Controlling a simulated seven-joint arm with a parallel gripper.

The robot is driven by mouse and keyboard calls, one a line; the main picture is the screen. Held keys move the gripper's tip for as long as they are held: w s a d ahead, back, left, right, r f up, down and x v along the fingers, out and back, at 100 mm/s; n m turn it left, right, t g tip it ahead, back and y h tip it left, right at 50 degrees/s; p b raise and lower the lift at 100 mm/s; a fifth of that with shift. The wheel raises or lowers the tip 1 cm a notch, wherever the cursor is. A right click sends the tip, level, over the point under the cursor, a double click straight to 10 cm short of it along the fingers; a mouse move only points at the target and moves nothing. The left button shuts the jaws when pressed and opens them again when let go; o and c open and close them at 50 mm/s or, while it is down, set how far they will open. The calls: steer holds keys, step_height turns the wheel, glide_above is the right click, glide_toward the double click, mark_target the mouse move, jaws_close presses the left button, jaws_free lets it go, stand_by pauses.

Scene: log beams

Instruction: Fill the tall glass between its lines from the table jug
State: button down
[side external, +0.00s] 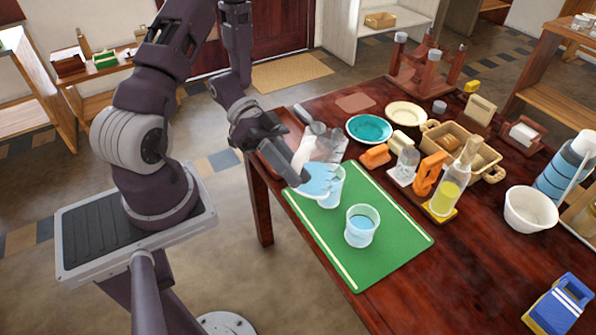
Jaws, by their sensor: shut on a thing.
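My gripper (291,152) is shut on a clear jug (322,150) at the near-left edge of the table. The jug is tilted, with pale blue liquid (314,183) gathered at its lower end. A clear glass (333,190) stands on the green mat (390,245), just under and behind the jug's low end, which partly hides it. I cannot tell its lines or its level, nor whether liquid is falling into it. A second clear glass (362,228), holding blue liquid, stands nearer on the mat, apart from the jug.
A teal bowl (368,129), an orange block (375,155), a bottle of yellow liquid (447,196) and a wicker basket (487,157) stand beyond the mat. A white bowl (530,210) is at right. The mat's near right part is clear.

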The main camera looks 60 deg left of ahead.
mark_target(294, 160)
steer(key=shift+w+a+f+m+t+y, duration=0.15)
steer(key=shift+f+m+t, duration=0.1)
steer(key=shift+f+m, duration=0.25)
steer(key=shift+a+f+m+t+y, duration=0.15)
steer(key=shift+f+m+t, duration=0.1)
steer(key=shift+f+m, duration=0.25)
steer(key=shift+d, duration=0.1)
step_height(294, 160, up, 5)
steer(key=shift+d+r, duration=0.1)
steer(key=shift+r, duration=0.1)
step_height(294, 160, down, 4)
steer(key=shift+f, duration=0.25)
steer(key=f, duration=0.2)
steer(key=f+m, duration=0.1)
steer(key=shift+w+a+t, duration=0.25)
steer(key=shift+w+t, duration=0.15)
steer(key=shift+w+f+m+y, duration=0.1)
steer(key=shift+f+m+y, duration=0.15)
steer(key=shift+m+y, duration=0.05)
steer(key=shift+w+d+f+n+t+y, duration=0.25)
steer(key=shift+w+d+n+t, duration=0.2)
steer(key=shift+t, duration=0.35)
